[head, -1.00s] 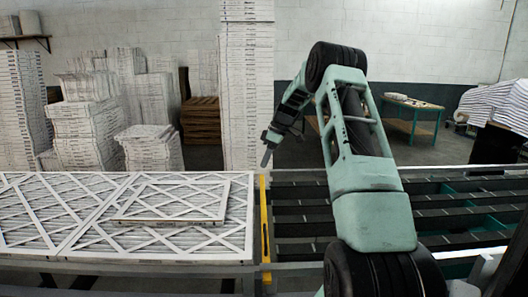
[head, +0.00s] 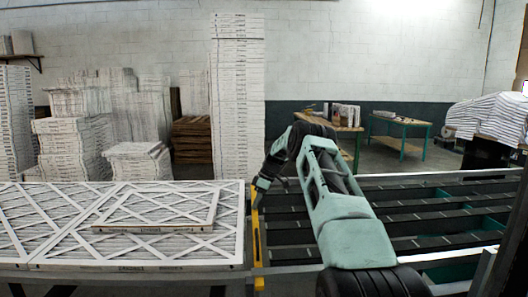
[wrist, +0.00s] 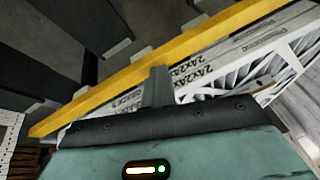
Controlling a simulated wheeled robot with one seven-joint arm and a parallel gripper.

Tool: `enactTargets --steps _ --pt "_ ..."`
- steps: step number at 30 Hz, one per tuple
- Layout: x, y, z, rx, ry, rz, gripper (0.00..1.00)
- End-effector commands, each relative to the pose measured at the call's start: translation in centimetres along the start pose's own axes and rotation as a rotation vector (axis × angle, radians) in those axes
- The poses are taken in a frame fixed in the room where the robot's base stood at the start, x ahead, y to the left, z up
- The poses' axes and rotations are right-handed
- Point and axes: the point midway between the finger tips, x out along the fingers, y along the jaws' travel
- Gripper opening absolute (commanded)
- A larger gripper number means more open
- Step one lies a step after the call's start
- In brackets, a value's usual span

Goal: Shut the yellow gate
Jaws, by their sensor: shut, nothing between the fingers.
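The yellow gate (head: 257,245) shows in the head view as a narrow bar between the white filters and the dark slatted conveyor. In the wrist view the gate (wrist: 190,45) runs diagonally, close alongside the printed edges of the filters. My gripper (head: 255,203) is at the far part of the gate in the head view. In the wrist view my gripper's shut fingers (wrist: 158,78) point at the bar, with nothing between them. The fingertips overlap the bar's lower edge in the picture; I cannot tell whether they touch it. My arm hides part of the conveyor.
Large white filters (head: 60,225) lie flat left of the gate, with a smaller filter (head: 160,212) on top. The slatted conveyor (head: 430,222) to the right is empty. A tall filter stack (head: 238,95) stands behind the gate. Two work tables (head: 400,125) stand at the back.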

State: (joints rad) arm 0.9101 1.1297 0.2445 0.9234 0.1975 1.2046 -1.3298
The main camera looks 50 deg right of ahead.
Motion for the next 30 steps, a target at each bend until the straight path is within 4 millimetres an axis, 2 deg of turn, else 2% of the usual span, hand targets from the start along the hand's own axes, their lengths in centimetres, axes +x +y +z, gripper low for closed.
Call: enactTargets --steps 1,17,20,23,30 --pt "1.8 0.0 0.9 0.006 -0.012 -0.013 0.00" --pt "1.9 0.2 1.2 0.007 -0.019 -0.010 0.00" --pt "0.9 0.2 1.3 0.007 -0.018 -0.006 0.00" --pt "-0.8 0.3 1.4 0.008 -0.017 -0.003 0.00" --pt "-6.9 0.0 0.8 0.003 -0.007 0.005 0.00"
